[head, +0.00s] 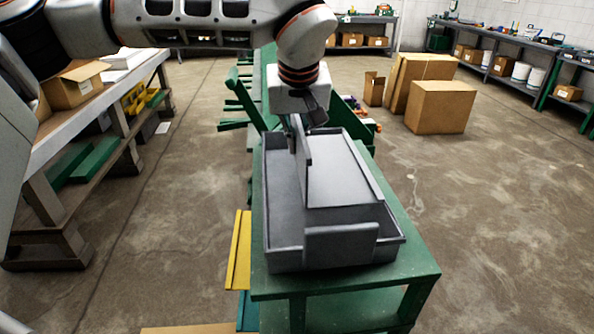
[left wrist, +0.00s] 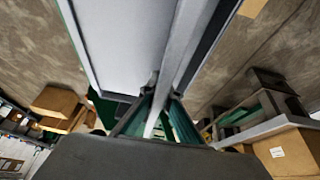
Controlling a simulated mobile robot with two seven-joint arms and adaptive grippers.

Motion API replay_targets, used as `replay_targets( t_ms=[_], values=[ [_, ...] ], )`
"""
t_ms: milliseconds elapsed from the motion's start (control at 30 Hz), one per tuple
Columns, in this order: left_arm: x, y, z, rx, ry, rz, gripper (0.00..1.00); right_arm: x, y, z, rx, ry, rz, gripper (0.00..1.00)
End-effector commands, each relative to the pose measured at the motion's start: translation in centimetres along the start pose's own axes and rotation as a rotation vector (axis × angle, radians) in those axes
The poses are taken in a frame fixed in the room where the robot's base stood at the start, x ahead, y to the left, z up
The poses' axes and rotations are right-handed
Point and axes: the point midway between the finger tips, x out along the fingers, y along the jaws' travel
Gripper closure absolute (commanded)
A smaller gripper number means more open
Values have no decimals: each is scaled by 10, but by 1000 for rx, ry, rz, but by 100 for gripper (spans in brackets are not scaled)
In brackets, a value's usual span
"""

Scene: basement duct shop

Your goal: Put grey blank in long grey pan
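The long grey pan (head: 283,261) stands on a green bench, its length running away from me. My left gripper (head: 298,122) is above its left part, pointing down, and looks shut on the grey blank (head: 304,170). My right gripper is in neither view.
A grey rectangular plate (head: 341,245) stands at the pan's near end. The green bench top (head: 405,268) is bare along the right and near edges. Cardboard boxes (head: 442,107) stand on the floor behind right. A workbench (head: 60,155) is at left.

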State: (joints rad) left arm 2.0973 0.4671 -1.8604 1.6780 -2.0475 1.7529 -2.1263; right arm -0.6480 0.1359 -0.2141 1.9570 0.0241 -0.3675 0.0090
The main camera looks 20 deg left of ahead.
Motion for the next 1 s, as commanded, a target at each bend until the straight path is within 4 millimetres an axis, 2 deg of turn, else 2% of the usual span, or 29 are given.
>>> replay_targets(
  t_ms=[100, 367, 600, 967, 1000],
  values=[
    [15, -1, 6, 0, -1, 0, 100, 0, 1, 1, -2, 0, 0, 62],
    [31, -1, 13, 1, -1, 0, 100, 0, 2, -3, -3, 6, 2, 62],
    [60, -1, 25, 0, -1, 1, 100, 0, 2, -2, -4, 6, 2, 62],
    [63, -2, 26, 0, 0, 0, 100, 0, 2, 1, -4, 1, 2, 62],
    [64, -2, 26, 0, 0, 0, 93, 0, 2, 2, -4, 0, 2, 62]
  ],
)
